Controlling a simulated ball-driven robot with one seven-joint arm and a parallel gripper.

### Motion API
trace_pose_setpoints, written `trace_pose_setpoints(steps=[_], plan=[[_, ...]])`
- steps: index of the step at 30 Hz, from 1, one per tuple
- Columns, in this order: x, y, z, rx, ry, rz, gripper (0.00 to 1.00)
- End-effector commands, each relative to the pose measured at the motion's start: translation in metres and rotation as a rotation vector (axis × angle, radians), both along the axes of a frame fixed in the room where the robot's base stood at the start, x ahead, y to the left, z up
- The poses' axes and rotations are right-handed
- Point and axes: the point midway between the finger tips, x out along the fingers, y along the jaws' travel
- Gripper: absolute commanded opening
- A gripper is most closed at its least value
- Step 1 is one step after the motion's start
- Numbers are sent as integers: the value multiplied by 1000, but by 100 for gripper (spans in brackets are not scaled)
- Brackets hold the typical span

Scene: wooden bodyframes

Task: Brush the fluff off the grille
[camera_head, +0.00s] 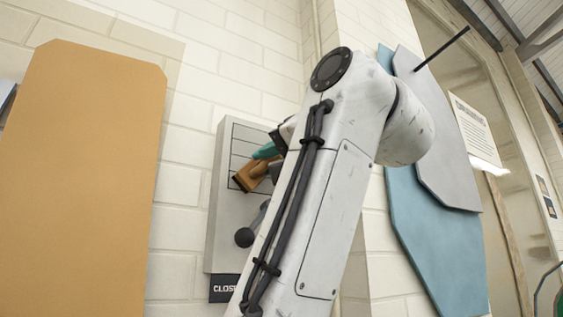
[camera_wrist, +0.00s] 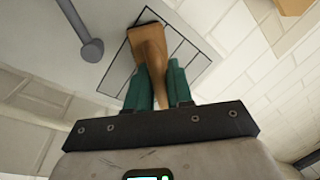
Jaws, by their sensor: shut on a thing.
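The grille (camera_head: 238,150) is a panel of dark-lined slats on a grey wall box, partly hidden behind my arm in the head view. It also shows in the wrist view (camera_wrist: 182,52). A brown wooden brush (camera_head: 251,176) lies against the grille's lower part in the head view. In the wrist view the brush (camera_wrist: 150,50) is between the two green fingers of my gripper (camera_wrist: 158,84), its wide head over the slats. My gripper (camera_head: 268,153) is shut on the brush handle. I cannot make out any fluff on the grille. Whether the bristles touch the slats is hidden.
A dark ball-ended lever (camera_head: 244,237) sticks out of the box below the grille, close to my arm. A sign reading "CLOS" (camera_head: 224,289) hangs under the box. An orange-tan board (camera_head: 85,150) stands left; blue and grey panels (camera_head: 435,225) are right.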

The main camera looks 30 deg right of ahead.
Motion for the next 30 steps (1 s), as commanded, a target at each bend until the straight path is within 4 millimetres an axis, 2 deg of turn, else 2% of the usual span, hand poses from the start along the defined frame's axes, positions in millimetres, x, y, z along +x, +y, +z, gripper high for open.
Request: trace_pose_setpoints(steps=[5,16,26,30], plan=[[0,6,0,0,0,1,0],[1,33,0,0,0,0,0],[0,35,0,0,-1,-1,0],[-8,35,0,1,-3,-1,0]])
